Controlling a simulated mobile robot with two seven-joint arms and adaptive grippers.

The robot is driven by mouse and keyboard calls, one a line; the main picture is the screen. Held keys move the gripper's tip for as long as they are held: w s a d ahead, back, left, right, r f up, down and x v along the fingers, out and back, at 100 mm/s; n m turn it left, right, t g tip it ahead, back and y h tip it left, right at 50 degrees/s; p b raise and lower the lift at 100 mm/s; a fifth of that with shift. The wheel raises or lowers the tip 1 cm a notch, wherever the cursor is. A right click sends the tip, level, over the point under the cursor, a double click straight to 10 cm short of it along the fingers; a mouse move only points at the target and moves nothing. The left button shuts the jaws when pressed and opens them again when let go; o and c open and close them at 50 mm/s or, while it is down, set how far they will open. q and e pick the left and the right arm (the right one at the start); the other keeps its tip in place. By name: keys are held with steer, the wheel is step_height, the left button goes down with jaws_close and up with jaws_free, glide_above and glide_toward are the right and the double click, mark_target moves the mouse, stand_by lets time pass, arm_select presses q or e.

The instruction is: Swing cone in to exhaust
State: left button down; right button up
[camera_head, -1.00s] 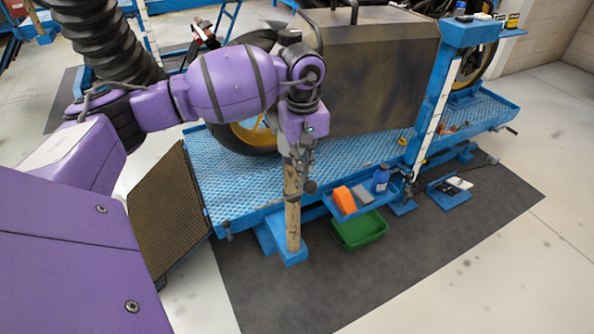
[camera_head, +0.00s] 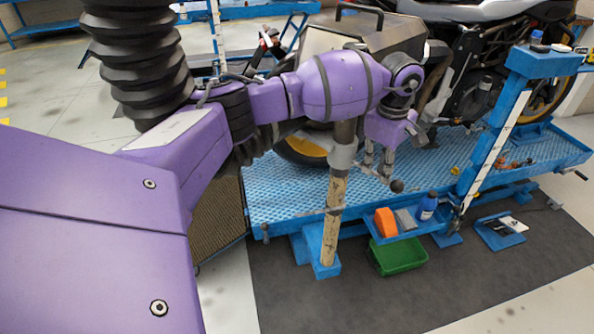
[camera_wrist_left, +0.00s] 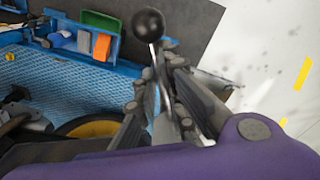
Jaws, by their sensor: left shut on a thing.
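My left gripper (camera_head: 378,168) is shut on a metal lever with a black ball knob (camera_head: 397,186), beside the upright post (camera_head: 333,215). In the left wrist view the rod runs between the fingers (camera_wrist_left: 158,76), and the knob (camera_wrist_left: 149,25) sticks out past the tips. A large tapered grey-brown hood (camera_head: 375,32), which seems to be the cone, stands behind my left arm and is partly hidden. The motorcycle (camera_head: 490,12) stands right of it on the blue lift. I cannot make out the exhaust. My right gripper is not in view.
The blue lift platform (camera_head: 285,205) lies beneath. A blue tray (camera_head: 410,234) holds an orange block, a grey block and a blue bottle, with a green bin (camera_head: 398,258) below. A blue stand (camera_head: 545,62) rises at right. Dark mat (camera_head: 330,300) in front is mostly clear.

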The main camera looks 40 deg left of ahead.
arm_select(q)
steer(key=shift+w+r+n, duration=0.25)
steer(key=shift+w+n, duration=0.05)
steer(key=shift+w, duration=0.1)
steer(key=c, duration=1.9)
jaws_free()
steer(key=shift+w, duration=0.1)
steer(key=shift+f, duration=0.1)
steer(key=r, duration=1.2)
steer(key=shift+s, duration=0.25)
